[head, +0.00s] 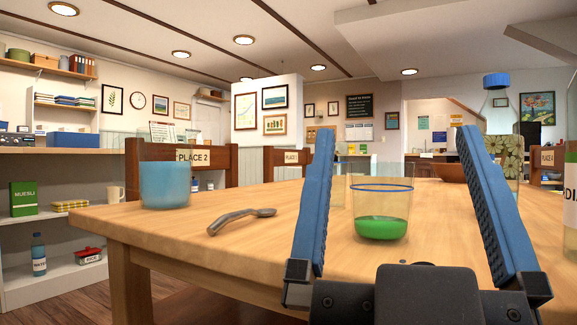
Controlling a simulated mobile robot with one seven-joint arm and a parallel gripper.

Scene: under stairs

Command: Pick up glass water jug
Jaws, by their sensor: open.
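My gripper (397,140) is open and empty, with its two blue ridged fingers spread wide over the near part of the wooden table (260,225). I cannot tell for certain which clear vessel is the glass water jug.
A labelled container (571,200) is cut off at the right edge. Chairs (210,158) stand behind the table.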

